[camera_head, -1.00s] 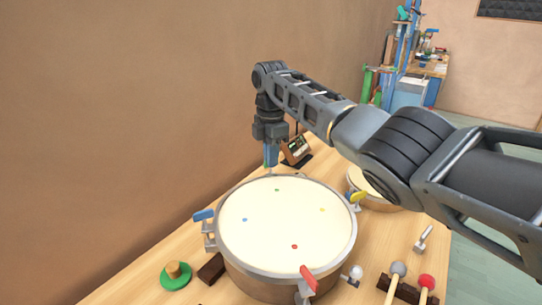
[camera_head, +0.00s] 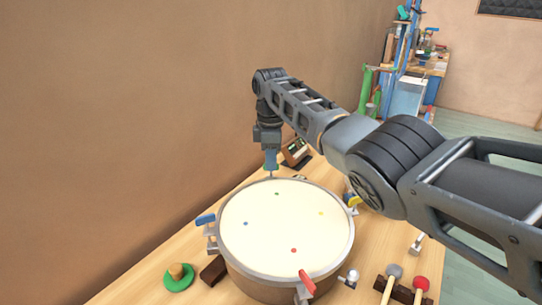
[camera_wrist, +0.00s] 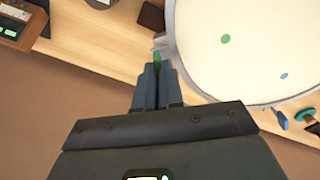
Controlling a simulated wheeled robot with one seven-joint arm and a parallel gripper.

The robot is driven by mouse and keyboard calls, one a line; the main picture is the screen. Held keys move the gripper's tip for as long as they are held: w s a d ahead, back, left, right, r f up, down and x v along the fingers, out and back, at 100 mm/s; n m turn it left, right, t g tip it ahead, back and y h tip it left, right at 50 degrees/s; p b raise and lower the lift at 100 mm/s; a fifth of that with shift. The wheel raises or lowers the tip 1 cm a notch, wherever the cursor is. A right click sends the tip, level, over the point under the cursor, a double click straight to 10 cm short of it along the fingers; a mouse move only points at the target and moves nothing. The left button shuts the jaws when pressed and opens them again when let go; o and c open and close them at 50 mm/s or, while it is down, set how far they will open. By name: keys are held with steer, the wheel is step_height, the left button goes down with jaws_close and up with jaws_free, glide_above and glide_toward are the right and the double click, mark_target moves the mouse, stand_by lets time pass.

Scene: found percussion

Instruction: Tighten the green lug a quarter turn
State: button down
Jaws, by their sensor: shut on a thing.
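The drum (camera_head: 286,227) has a pale skin with a green dot (camera_head: 277,194), a blue, a yellow and a red dot near its rim. My gripper (camera_head: 271,168) points down at the drum's far rim, beside the green dot. In the wrist view my gripper (camera_wrist: 156,72) is shut on the green lug (camera_wrist: 157,58), and only a bit of green shows between the fingertips. The blue lug (camera_head: 205,220), red lug (camera_head: 307,280) and yellow lug (camera_head: 352,200) stand around the rim. The green lug is hidden in the head view.
A small meter box (camera_head: 296,152) stands behind the drum. A green disc with a wooden knob (camera_head: 179,277) lies at front left. Two mallets, grey-headed (camera_head: 395,271) and red-headed (camera_head: 421,283), rest at front right. A wall rises close on the left.

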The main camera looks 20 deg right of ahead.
steer(key=m+p, duration=0.1)
steer(key=m, duration=0.5)
steer(key=shift+m, duration=0.3)
steer(key=m+p, duration=0.1)
steer(key=m, duration=0.4)
steer(key=shift+m, duration=0.4)
steer(key=c, duration=1.3)
jaws_free()
steer(key=shift+o, duration=0.2)
step_height(320, 180, up, 8)
steer(key=shift+f, duration=0.1)
